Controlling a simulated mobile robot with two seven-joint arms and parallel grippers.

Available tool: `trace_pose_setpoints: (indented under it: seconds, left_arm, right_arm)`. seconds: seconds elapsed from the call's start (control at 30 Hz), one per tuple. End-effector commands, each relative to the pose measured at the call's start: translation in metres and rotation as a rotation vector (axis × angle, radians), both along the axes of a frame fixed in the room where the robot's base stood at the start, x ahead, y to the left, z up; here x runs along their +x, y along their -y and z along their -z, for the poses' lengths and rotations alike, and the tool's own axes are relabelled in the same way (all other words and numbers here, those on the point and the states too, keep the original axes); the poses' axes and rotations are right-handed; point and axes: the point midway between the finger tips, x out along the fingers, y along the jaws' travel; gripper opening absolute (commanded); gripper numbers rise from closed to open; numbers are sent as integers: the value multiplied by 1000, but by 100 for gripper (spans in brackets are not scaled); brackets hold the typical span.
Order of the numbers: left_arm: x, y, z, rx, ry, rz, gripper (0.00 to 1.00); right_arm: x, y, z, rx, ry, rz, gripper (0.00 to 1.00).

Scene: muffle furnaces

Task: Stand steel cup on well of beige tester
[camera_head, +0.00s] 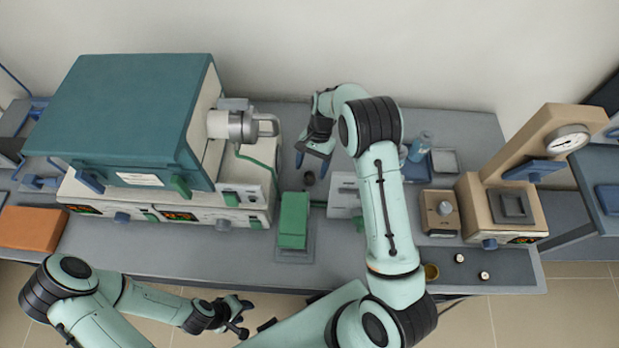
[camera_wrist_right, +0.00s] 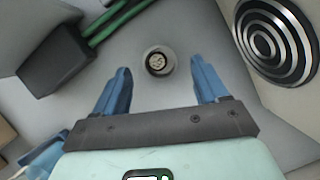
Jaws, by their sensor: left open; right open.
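A small round steel cup (camera_wrist_right: 157,61), grey-rimmed with a pale speckled inside, stands upright on the bench. In the head view it is a small dark shape (camera_head: 309,178) between the teal furnace and the white box. My right gripper (camera_head: 313,163) is open over it; in the right wrist view the blue fingertips (camera_wrist_right: 160,78) stand apart on either side, not visibly touching it. The beige tester (camera_head: 474,212) with a dial gauge stands at the right; its well (camera_head: 512,206) is a dark square recess, looking empty. My left gripper (camera_head: 238,318) is open and empty in front of the bench.
The teal furnace (camera_head: 128,115) fills the left of the bench, its round metal port (camera_head: 230,125) facing the cup. A green block (camera_head: 293,220) and a white box (camera_head: 343,195) stand near the cup. A small beige box (camera_head: 438,212) stands left of the tester.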

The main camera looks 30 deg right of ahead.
Motion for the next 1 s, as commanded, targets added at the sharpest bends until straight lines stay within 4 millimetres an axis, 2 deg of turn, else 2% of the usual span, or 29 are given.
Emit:
trace_pose_setpoints:
  seconds: [0.1, 0.2, 0.43, 0.47, 0.63, 0.7, 1.0]
  left_arm:
    - [-1, 0, 1, 0, -1, 0, 43]
    - [-1, 0, 1, 0, -1, 0, 43]
    - [-1, 0, 1, 0, -1, 0, 43]
    - [-1, 0, 1, 0, -1, 0, 43]
    - [-1, 0, 1, 0, -1, 0, 43]
    - [-1, 0, 1, 0, -1, 0, 43]
    - [-1, 0, 1, 0, -1, 0, 43]
  right_arm:
    - [-5, -5, 17, 0, -2, -1, 73]
    - [-7, -7, 24, -1, -1, 1, 73]
    - [-6, -8, 25, -1, 2, 0, 73]
    - [-6, -8, 25, -1, 2, 0, 70]
    - [-6, -8, 25, -1, 2, 0, 14]
    - [-6, -8, 25, -1, 2, 0, 6]
    - [-6, -8, 22, -1, 3, 1, 6]
